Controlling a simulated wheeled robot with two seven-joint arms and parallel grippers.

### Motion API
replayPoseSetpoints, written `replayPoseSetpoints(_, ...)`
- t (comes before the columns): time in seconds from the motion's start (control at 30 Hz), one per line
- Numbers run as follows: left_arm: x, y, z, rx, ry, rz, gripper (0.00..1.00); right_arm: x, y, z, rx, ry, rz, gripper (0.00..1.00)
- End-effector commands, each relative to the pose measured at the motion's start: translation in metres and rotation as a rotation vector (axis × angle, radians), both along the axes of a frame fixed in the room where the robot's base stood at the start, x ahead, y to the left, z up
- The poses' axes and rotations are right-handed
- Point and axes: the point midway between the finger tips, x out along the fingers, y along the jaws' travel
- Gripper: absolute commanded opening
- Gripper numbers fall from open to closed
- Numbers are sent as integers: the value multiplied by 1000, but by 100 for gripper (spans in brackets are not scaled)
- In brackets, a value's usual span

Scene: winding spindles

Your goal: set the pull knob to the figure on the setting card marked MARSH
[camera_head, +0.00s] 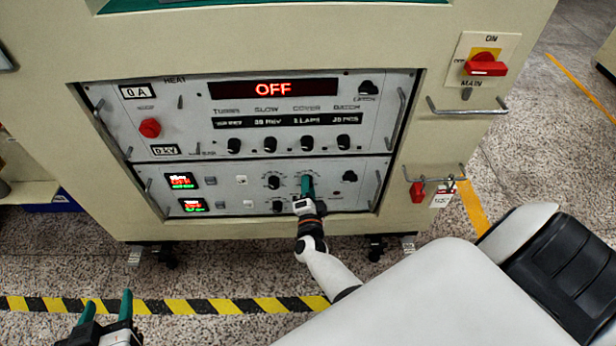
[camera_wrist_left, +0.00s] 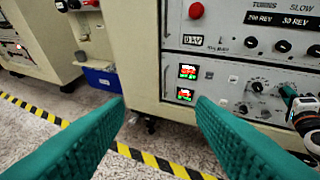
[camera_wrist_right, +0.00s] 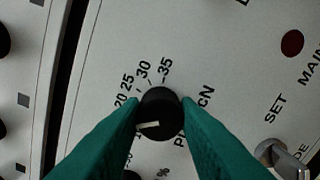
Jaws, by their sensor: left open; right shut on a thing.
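The pull knob (camera_wrist_right: 160,113) is a black round knob with a white pointer line, on the pale lower panel (camera_head: 335,172). In the right wrist view its scale reads 20, 25, 30, 35 around its upper left. The pointer aims left and slightly down, below the 20; the finger hides the figure there. My right gripper (camera_head: 306,186) is shut on the knob, one green finger on each side. My left gripper (camera_head: 108,303) is open and empty, low and left, away from the machine; its fingers also show in the left wrist view (camera_wrist_left: 160,105). I see no readable MARSH card.
The upper panel (camera_head: 180,118) has a red OFF display (camera_head: 273,89), a red button (camera_head: 150,128) and several black knobs. A red main switch (camera_head: 486,66) is at upper right. Metal handles (camera_head: 467,107) stick out. Striped floor tape (camera_head: 220,305) runs in front.

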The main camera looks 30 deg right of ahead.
Motion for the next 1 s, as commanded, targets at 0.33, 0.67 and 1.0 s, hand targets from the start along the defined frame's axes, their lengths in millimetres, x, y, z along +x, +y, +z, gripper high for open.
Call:
replayPoseSetpoints(0.33, -24, 11, -26, 50, 211, 15, 50, 0, 1, 0, -136, 85, 1, 6)
replayPoseSetpoints(0.67, -30, 14, -33, 60, 259, 19, 50, 0, 1, -1, -168, 105, 0, 6)
replayPoseSetpoints(1.0, -30, 14, -33, 60, 259, 19, 50, 0, 1, -1, -168, 105, 0, 38)
